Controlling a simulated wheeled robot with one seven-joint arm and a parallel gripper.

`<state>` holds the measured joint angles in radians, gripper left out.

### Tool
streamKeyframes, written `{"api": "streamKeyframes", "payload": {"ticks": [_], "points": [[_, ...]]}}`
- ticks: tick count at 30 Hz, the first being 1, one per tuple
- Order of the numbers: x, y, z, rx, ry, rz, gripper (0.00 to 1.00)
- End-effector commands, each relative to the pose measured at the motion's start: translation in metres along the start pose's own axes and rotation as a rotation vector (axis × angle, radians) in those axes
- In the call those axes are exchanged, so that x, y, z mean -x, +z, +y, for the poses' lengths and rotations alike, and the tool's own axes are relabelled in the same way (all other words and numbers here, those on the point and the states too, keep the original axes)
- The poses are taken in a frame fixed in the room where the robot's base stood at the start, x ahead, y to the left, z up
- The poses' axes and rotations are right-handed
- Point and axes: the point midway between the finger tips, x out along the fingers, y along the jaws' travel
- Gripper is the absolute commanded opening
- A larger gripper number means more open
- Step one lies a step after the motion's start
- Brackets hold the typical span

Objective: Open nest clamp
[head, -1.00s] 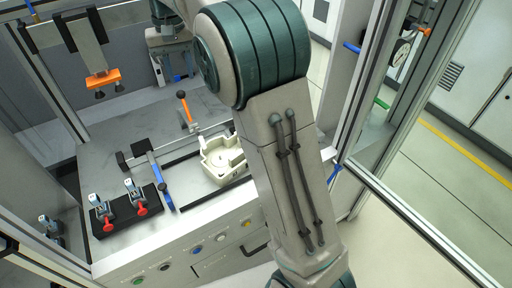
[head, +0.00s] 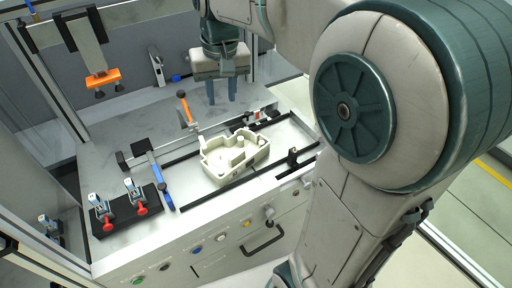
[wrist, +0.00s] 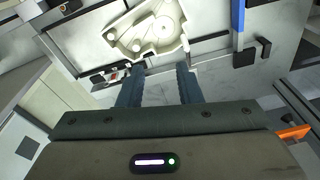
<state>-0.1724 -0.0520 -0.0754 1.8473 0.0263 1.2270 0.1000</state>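The toggle clamp with an orange handle (head: 184,108) stands at the back left of the nest, its handle raised and tilted. A cream housing (head: 222,160) lies in the nest between black rails; it also shows at the top of the wrist view (wrist: 146,30). My gripper (head: 221,102) is open and empty, fingers pointing down, right of the clamp handle and behind the housing. In the wrist view my open fingers (wrist: 158,95) have nothing between them. I cannot tell whether the orange piece at that view's right edge is the clamp handle.
Two small red-tipped clamps (head: 141,208) sit on a black block at the front left. A blue-handled bar (head: 160,180) lies left of the housing. An orange tool (head: 103,79) hangs at the back left. Buttons line the front panel.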

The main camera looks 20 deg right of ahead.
Motion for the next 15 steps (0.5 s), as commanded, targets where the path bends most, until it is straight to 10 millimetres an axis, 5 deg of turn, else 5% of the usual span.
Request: {"api": "streamKeyframes", "payload": {"ticks": [15], "points": [[-0.030, 0.089, 0.029, 0.005, 0.009, 0.077, 0.32]]}}
